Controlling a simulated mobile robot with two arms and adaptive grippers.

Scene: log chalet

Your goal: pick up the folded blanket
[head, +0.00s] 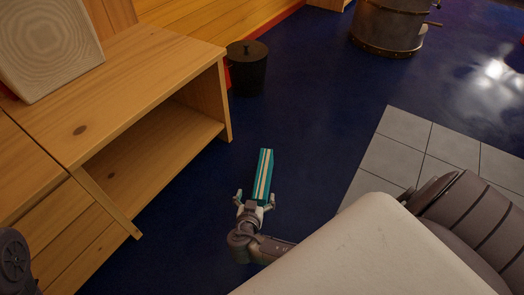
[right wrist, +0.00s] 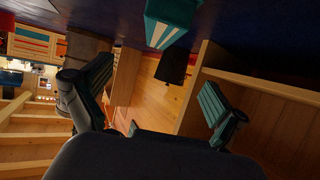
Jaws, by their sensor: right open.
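In the right wrist view the blanket (right wrist: 173,22) shows at the top, beyond the fingers and cut off by the frame edge. My right gripper (head: 254,198) is at the blanket's near end, its fingers spread to either side. In the right wrist view the right gripper's fingers (right wrist: 156,80) are wide apart with nothing held between them. My left gripper is out of view.
A wooden shelf unit (head: 150,62) with an open lower bay stands left of the blanket, with a pale speaker-like box (head: 48,45) on top. A black lidded bin (head: 247,70) stands behind. Grey tiles (head: 400,135) and a metal drum (head: 388,28) lie right. Blue floor between is clear.

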